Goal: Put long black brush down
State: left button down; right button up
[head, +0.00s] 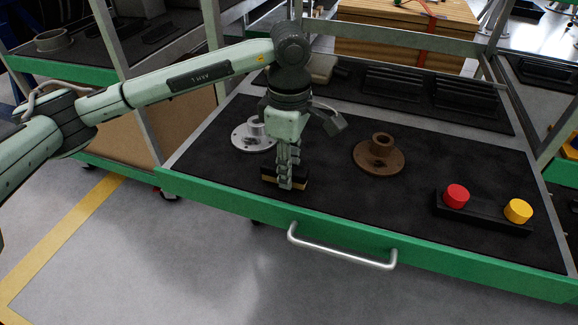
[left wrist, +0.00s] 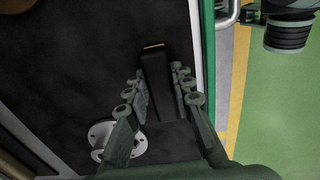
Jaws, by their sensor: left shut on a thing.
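The long black brush (head: 269,178) has a pale tan strip along its side and sits low over the front left part of the cart's dark mat (head: 330,195). My left gripper (head: 286,183) points down and is shut on the brush's middle. In the left wrist view the brush (left wrist: 155,70) lies between the two fingers of my left gripper (left wrist: 158,82). The brush is at or just above the mat; I cannot tell whether it touches. My right gripper is not in view.
A silver flange (head: 245,140) stands behind the left gripper, and a brown flange (head: 379,156) is to its right. The cart's green front edge (head: 420,262) is close to the brush.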

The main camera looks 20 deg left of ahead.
pick_arm(q)
jog(key=shift+f, duration=0.1)
jog(key=c, duration=1.5)
grip_release()
jog(key=shift+o, duration=1)
notch_tip(320, 180, up, 2)
jog(key=shift+w+r, duration=0.1)
notch_tip(320, 180, up, 10)
jog(key=shift+b, duration=0.4)
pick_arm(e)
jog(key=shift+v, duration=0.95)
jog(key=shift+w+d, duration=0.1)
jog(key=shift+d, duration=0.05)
